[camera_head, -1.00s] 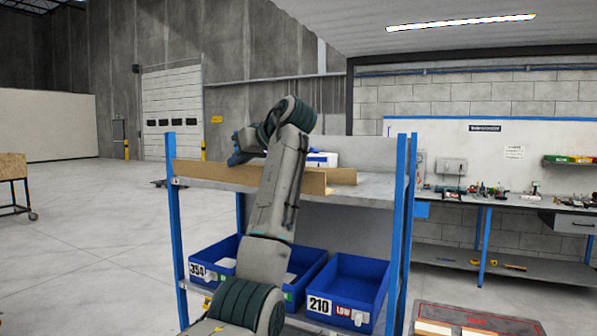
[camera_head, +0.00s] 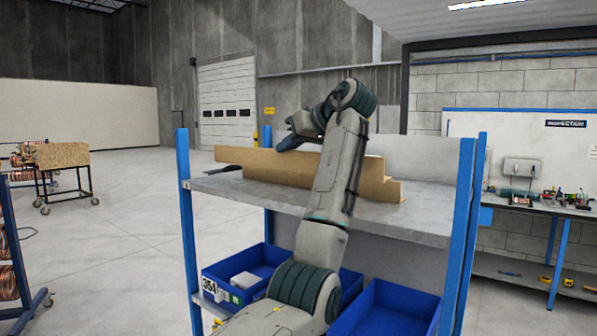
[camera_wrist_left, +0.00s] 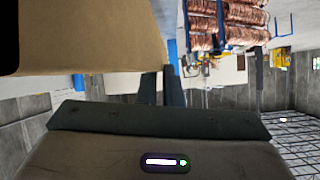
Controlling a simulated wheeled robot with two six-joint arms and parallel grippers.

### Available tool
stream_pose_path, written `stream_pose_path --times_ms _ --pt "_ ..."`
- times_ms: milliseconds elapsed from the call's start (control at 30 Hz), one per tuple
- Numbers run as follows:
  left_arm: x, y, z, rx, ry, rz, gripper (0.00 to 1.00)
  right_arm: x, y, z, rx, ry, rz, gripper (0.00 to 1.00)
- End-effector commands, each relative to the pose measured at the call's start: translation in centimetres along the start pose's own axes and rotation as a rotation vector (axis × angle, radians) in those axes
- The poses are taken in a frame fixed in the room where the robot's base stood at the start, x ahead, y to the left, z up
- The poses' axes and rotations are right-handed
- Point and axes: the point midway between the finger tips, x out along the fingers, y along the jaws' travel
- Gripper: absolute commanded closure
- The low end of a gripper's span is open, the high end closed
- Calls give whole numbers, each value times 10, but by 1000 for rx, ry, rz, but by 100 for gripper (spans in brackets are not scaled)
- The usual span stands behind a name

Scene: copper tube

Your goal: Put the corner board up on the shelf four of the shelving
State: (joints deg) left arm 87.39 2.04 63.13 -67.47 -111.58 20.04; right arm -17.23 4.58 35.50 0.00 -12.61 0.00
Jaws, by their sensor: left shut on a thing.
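The corner board (camera_head: 265,165) is a long tan piece at the top shelf of the shelving (camera_head: 390,222) in the head view. My left gripper (camera_head: 290,141) is shut on it from behind, left of the board's middle. My arm crosses in front and hides part of the board. Another tan edge (camera_head: 393,191) shows lower at the right end; I cannot tell if it is a flange or a second board. The board also fills the upper left of the left wrist view (camera_wrist_left: 85,35), by the dark fingers (camera_wrist_left: 163,88). My right gripper is out of view.
Blue bins (camera_head: 392,310) stand on the lower shelf. Blue posts (camera_head: 466,220) frame the shelving at both sides. The shelf's front right is bare. A workbench (camera_head: 545,205) is at the right, a wheeled cart (camera_head: 62,157) at the left.

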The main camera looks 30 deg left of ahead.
Motion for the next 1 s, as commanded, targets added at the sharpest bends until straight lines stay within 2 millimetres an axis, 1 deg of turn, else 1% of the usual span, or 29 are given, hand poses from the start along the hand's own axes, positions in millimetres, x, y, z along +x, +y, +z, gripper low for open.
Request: stream_pose_path --times_ms 33,100,267,533,633,833,867,933,967,1000 --pt "3 1 5 1 0 -1 100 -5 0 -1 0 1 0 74" --pt "7 2 11 1 0 0 100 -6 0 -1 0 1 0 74" --pt "12 4 20 1 0 0 100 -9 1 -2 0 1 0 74" --pt "28 9 47 1 1 0 100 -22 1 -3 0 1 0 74" --pt "30 10 52 0 1 0 100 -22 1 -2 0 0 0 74" --pt "30 10 52 0 1 1 100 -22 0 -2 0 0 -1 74" --pt "30 10 53 0 1 0 88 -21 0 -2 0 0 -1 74" --pt "30 10 53 0 0 0 74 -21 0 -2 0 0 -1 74" --pt "30 10 53 0 0 0 72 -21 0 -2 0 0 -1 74" --pt "30 10 52 0 0 1 72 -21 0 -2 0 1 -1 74"
